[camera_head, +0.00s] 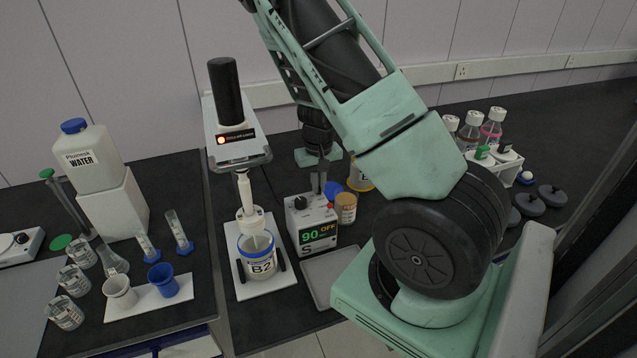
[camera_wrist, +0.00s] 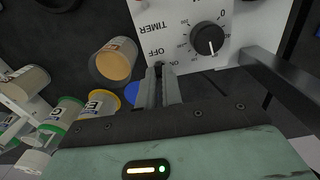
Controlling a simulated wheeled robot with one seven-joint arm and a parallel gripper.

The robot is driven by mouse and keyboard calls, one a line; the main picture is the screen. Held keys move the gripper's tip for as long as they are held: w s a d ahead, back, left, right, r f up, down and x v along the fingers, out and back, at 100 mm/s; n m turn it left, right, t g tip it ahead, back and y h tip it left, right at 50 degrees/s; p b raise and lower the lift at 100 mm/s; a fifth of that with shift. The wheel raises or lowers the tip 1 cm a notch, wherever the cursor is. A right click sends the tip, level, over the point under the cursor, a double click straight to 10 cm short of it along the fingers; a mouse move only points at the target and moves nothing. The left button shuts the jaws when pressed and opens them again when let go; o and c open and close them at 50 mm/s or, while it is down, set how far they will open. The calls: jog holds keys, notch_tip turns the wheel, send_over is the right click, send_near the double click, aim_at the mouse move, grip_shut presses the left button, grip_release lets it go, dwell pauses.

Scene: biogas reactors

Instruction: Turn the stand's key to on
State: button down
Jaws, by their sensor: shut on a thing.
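The stand's white control box (camera_head: 318,222) has a display reading 90 and OFF, a black knob and a small red part on its upper face. In the wrist view, the box's panel (camera_wrist: 180,20) shows a TIMER label, a black dial (camera_wrist: 207,39), and OFF and ON marks near my fingertips. My gripper (camera_wrist: 159,75) is shut on the key at these marks. The key is almost wholly hidden between the fingers. In the head view, my gripper (camera_head: 318,185) reaches down to the box's top from behind.
A jar marked B2 (camera_head: 258,262) stands left of the box under a stirrer (camera_head: 222,120). An empty grey tray (camera_head: 325,292) lies in front.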

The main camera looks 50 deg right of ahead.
jog(key=m, duration=0.5)
jog(key=shift+m, duration=0.4)
jog(key=m+p, duration=0.1)
jog(key=m, duration=0.4)
jog(key=shift+r, duration=0.1)
jog(key=m+p, duration=0.1)
jog(key=m, duration=0.5)
jog(key=shift+m+p, duration=0.35)
jog(key=shift+m, duration=0.35)
jog(key=c, duration=1.6)
grip_release()
jog(key=shift+o, duration=0.2)
